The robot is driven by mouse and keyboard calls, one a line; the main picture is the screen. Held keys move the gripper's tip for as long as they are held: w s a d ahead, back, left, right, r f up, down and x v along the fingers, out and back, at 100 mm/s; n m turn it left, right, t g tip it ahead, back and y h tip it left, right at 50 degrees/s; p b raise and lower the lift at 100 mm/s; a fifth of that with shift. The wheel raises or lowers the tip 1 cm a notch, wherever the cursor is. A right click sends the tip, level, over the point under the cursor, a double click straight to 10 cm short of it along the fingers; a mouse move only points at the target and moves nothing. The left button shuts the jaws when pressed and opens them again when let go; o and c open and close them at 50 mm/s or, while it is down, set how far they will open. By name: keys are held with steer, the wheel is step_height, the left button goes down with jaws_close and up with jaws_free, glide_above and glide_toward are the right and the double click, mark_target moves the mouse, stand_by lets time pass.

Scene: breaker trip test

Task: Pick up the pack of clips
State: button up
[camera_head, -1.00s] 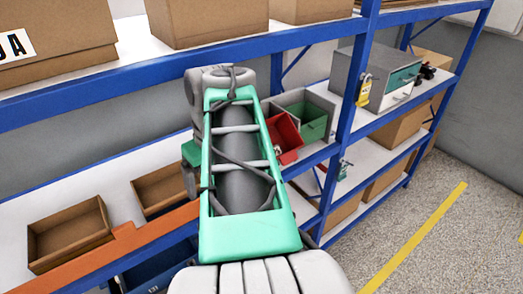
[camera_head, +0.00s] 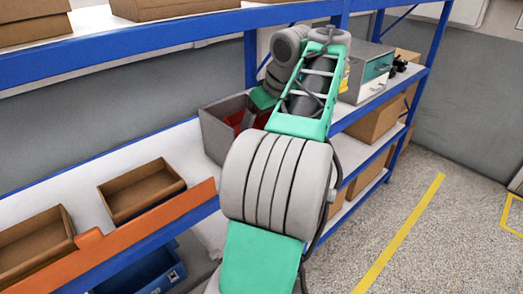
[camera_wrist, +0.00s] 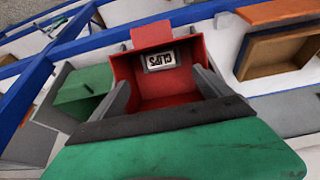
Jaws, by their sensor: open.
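In the wrist view, a small pale rectangle (camera_wrist: 160,60) lettered CLIPS, seen upside down, is at the far inner side of an open red bin (camera_wrist: 188,55). I cannot tell whether it is the pack itself or a label. My gripper (camera_wrist: 163,85) is open and empty, its two grey fingers apart and pointing toward the red bin's opening. Any contact with the bin is unclear. In the head view, my gripper (camera_head: 241,118) is over the grey box (camera_head: 212,135) on the shelf, with a sliver of the red bin beside it. My arm hides most of the rest.
A green bin (camera_wrist: 85,92) lies left of the red bin in the wrist view. Brown trays (camera_head: 142,190) and an orange strip (camera_head: 125,238) are on the shelf. Blue shelf beams (camera_head: 150,45) run above and a post (camera_head: 420,90) stands right. A grey drawer cabinet (camera_head: 363,72) sits behind my arm.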

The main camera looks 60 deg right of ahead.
steer(key=b+x, duration=0.2)
steer(key=x, duration=0.2)
steer(key=b+x, duration=0.2)
steer(key=x, duration=0.3)
steer(key=shift+a, duration=0.25)
steer(key=shift+c, duration=0.4)
steer(key=c, duration=1.4)
